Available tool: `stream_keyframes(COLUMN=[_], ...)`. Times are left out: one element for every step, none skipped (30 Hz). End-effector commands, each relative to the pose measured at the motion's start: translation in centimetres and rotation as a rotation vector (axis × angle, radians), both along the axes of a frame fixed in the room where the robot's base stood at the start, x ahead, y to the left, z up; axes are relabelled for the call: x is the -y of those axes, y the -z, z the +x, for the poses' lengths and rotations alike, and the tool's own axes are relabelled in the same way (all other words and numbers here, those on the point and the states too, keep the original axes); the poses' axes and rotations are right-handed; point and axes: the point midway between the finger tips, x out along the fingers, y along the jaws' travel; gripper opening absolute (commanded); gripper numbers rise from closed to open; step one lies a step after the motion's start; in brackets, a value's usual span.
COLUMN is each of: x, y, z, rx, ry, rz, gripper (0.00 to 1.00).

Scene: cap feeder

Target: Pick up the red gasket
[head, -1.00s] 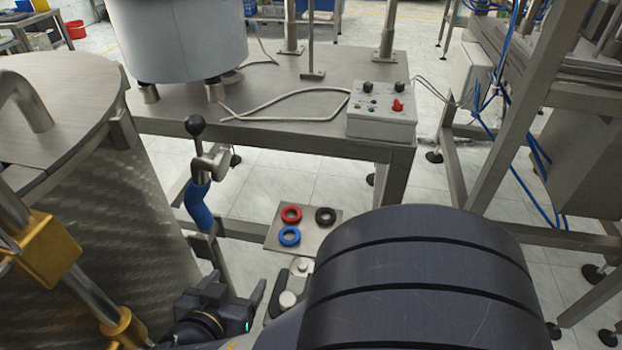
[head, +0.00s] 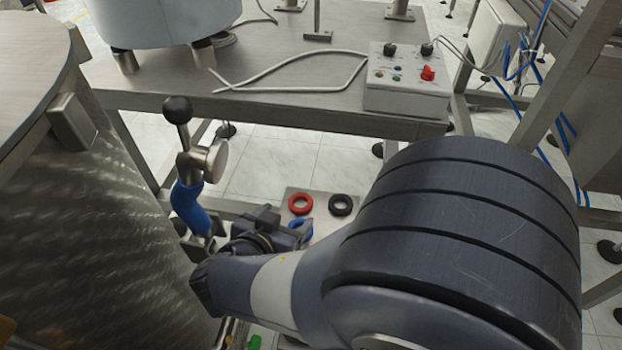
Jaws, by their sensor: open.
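The red gasket (head: 300,203) is a small ring lying flat on a small metal plate (head: 321,193) below the table's front edge. A black gasket (head: 341,205) lies to its right on the same plate. A blue gasket (head: 301,228) lies just nearer to me, partly hidden by my gripper. My gripper (head: 291,222) is open, just left of and nearer than the red gasket, and looks apart from it. Its height above the plate is hard to tell. My arm covers the near part of the plate.
A large metal drum (head: 75,220) fills the left. The metal table (head: 290,108) carries a control box (head: 407,82) behind the plate.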

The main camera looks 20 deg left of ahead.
Motion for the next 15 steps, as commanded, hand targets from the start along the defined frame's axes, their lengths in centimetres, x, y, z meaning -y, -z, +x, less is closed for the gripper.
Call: stream_keyframes(x=[0.1, 0.1, 0.1, 0.1, 0.1, 0.2, 0.2, 0.3, 0.4, 0.4, 0.4, 0.5, 0.5, 0.5, 0.6], y=[0.4, 0.5, 0.5, 0.6, 0.7, 0.8, 1.0, 1.2, 1.5, 1.7, 1.9, 2.2, 2.3, 2.5, 2.7], z=[0.5, 0.7, 0.9, 1.0, 1.1, 1.4, 1.7, 2.1, 2.6, 3.1, 3.5, 4.0, 4.3, 4.7, 5.0], rx=[-0.001, -0.001, -0.001, 0.000, 0.000, -0.001, -0.001, -0.002, -0.001, 0.000, -0.001, -0.001, -0.001, -0.001, -0.002], ry=[0.002, 0.002, 0.001, 0.001, 0.001, 0.001, 0.002, 0.003, 0.003, 0.004, 0.004, 0.004, 0.003, 0.003, 0.002], rz=[0.000, 0.000, 0.000, 0.000, 0.000, 0.000, 0.000, 0.000, 0.000, 0.000, 0.000, 0.000, 0.000, 0.000, 0.000], gripper=[0.72, 0.72, 0.72, 0.72, 0.72, 0.72, 0.72, 0.72, 0.72, 0.72, 0.72, 0.72, 0.72, 0.72, 0.72])
